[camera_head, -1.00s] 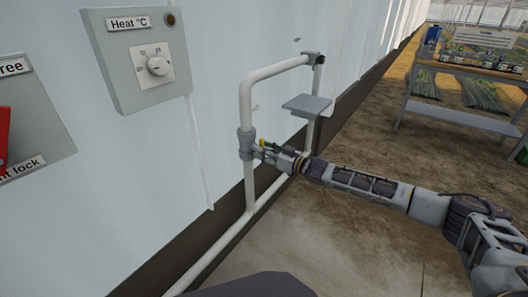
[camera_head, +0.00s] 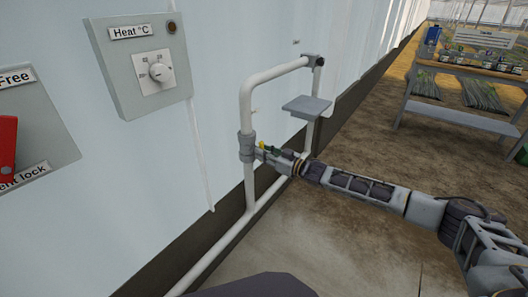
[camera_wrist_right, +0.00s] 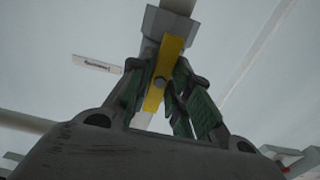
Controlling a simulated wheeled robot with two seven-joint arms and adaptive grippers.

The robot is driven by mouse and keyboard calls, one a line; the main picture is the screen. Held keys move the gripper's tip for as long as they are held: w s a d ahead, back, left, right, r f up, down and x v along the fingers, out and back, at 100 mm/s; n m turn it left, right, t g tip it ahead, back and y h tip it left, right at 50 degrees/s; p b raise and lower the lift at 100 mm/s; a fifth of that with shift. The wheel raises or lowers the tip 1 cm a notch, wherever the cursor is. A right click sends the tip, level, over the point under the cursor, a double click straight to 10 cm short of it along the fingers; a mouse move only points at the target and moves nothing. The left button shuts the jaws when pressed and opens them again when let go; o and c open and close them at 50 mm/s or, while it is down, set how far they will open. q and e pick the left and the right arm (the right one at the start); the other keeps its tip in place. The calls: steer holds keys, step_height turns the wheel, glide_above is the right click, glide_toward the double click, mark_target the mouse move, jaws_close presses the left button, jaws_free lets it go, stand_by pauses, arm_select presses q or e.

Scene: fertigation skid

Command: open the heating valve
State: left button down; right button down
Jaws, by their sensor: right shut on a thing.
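The heating valve (camera_head: 246,146) is a grey body on the left upright of the white pipe loop. It has a yellow lever handle (camera_wrist_right: 164,72), which runs lengthwise between my fingers in the right wrist view. My right gripper (camera_wrist_right: 168,92) is shut on the yellow handle, with green finger pads on both sides of it. In the head view my right gripper (camera_head: 270,152) reaches the valve from the right and hides most of the handle. The grey valve body also shows at the top of the right wrist view (camera_wrist_right: 170,20). My left gripper is not in view.
A Heat °C panel (camera_head: 125,85) with a white dial (camera_head: 158,72) hangs on the wall to the left. A box with a red lever (camera_head: 8,145) is at the far left. A small grey plate (camera_head: 307,106) sits by the pipe. A table (camera_head: 460,115) stands at the back right.

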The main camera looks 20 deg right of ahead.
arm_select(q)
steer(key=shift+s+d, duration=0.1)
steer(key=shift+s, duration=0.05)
arm_select(e)
steer(key=c, duration=1.6)
jaws_free()
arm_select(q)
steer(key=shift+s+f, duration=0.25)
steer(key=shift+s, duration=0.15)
arm_select(e)
steer(key=shift+o, duration=1.1)
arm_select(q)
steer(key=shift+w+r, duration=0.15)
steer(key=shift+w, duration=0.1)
arm_select(e)
steer(key=v, duration=1.2)
steer(key=shift+d, duration=0.1)
